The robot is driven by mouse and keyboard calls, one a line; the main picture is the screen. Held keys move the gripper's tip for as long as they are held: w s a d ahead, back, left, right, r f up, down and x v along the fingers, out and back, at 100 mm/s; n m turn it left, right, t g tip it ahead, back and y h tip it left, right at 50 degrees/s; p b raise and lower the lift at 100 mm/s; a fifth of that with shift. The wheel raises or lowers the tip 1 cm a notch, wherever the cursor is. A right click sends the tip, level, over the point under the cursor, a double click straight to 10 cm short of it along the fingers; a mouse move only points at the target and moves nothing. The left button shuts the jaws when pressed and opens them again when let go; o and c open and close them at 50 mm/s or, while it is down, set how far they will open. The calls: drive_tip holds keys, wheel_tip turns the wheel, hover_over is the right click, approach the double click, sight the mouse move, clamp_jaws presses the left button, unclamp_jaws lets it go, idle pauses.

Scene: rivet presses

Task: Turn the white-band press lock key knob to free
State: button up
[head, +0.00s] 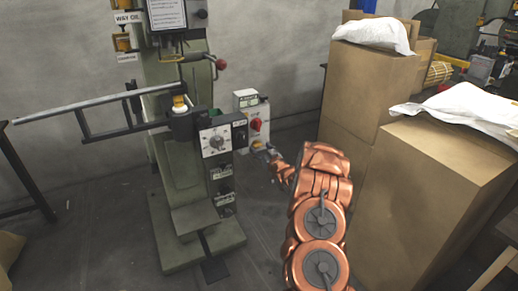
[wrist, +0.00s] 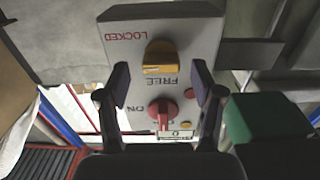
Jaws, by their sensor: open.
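The lock key knob (wrist: 160,57) is yellow-orange and sits on a light grey control box (wrist: 120,48) in the wrist view. The lettering shows upside down, with LOCKED on the upper left and FREE just below the knob. I cannot tell surely which word the knob points to. My gripper (wrist: 162,76) is open, its dark fingertips on either side of the box near the knob, with no clear contact. In the head view my gripper (head: 263,151) is just below the box (head: 250,103), and the yellow knob is hard to make out there.
A red knob (wrist: 163,110) with ON lettering sits below the yellow knob in the wrist view. In the head view the green press (head: 177,120) stands left, with a long bar (head: 85,108) jutting left. Large cardboard boxes (head: 368,95) stand close on the right.

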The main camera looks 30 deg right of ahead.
drive_tip(key=shift+w, duration=0.75)
drive_tip(key=c, duration=1.1)
drive_tip(key=shift+c, duration=0.2)
